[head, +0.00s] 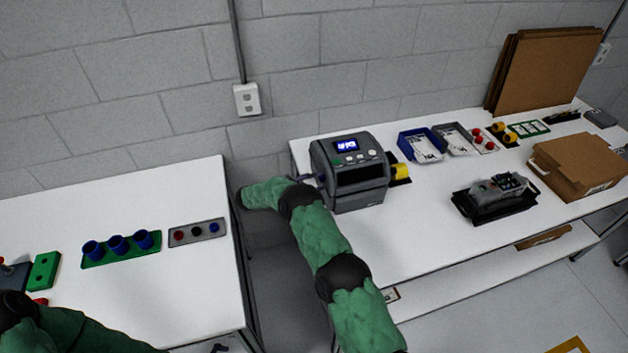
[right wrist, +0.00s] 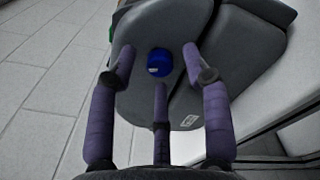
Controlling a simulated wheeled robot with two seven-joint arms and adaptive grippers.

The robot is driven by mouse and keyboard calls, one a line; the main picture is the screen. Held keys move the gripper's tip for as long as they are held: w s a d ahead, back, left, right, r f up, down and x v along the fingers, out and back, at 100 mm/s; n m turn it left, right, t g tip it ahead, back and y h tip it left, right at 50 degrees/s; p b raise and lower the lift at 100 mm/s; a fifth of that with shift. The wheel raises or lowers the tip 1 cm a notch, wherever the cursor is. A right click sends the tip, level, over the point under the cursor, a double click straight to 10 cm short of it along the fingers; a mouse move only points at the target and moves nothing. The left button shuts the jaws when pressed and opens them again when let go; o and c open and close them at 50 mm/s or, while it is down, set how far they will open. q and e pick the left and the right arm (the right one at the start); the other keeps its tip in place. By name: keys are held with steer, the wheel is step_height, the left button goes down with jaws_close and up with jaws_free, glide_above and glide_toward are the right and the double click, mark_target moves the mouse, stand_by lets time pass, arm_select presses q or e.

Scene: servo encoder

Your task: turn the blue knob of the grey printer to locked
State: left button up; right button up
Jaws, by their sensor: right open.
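The grey printer (head: 350,170) stands at the left end of the right-hand table, its small screen lit. Its blue knob (right wrist: 158,62) shows in the right wrist view on the printer's grey side panel (right wrist: 150,35); the head view hides it. My right gripper (right wrist: 160,68) is open, its purple fingers spread around the knob in the picture with visible gaps. I cannot tell how far the fingertips are from the panel. In the head view the right gripper (head: 312,180) is at the printer's left side. My left gripper is out of view.
A yellow part (head: 401,171) sits right of the printer, with a blue bin (head: 421,145) beyond. A black device (head: 495,193) and cardboard box (head: 580,165) stand farther right. A gap separates this table from the left table (head: 190,285), which holds blue cups (head: 118,244).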

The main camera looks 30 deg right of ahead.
jaws_close()
steer(key=n+b, duration=0.4)
steer(key=n, duration=0.9)
steer(key=shift+w+y, duration=0.1)
steer(key=shift+y, duration=0.3)
steer(key=shift+n, duration=0.4)
stand_by(0.3)
